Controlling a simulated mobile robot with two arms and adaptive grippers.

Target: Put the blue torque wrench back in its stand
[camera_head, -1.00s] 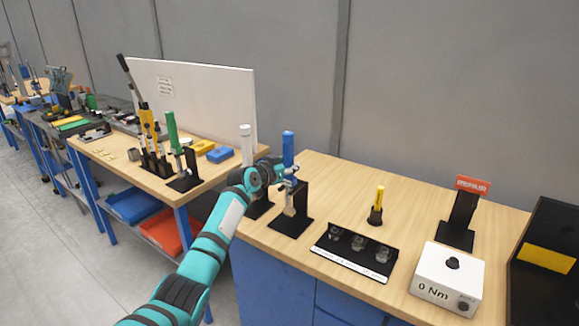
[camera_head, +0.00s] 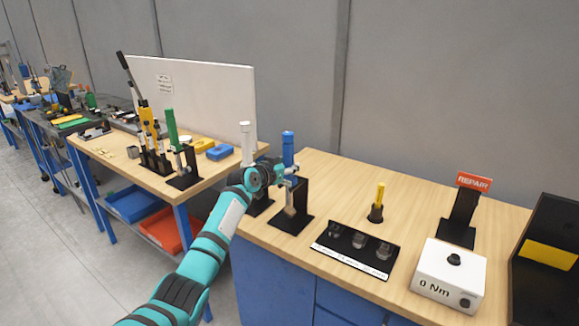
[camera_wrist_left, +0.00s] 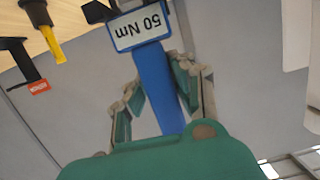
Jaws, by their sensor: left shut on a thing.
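The blue torque wrench (camera_head: 288,147) is upright at the left part of the near bench, its blue handle up. Its black stand (camera_head: 291,223), a base plate with an upright, is right at the wrench's lower part. I cannot tell whether the wrench is seated in it. In the left wrist view, the gripper fingers (camera_wrist_left: 155,88) lie on both sides of the blue handle (camera_wrist_left: 157,80), and a "50 Nm" label (camera_wrist_left: 141,27) shows upside down. My right gripper is not in view.
A white-handled wrench (camera_head: 246,142) stands close on the left. To the right are a yellow-handled tool (camera_head: 379,198), a black socket tray (camera_head: 335,248), a white "0 Nm" box (camera_head: 440,270) and a red REPAIR sign (camera_head: 474,182). A green-handled wrench (camera_head: 172,130) stands on the farther bench.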

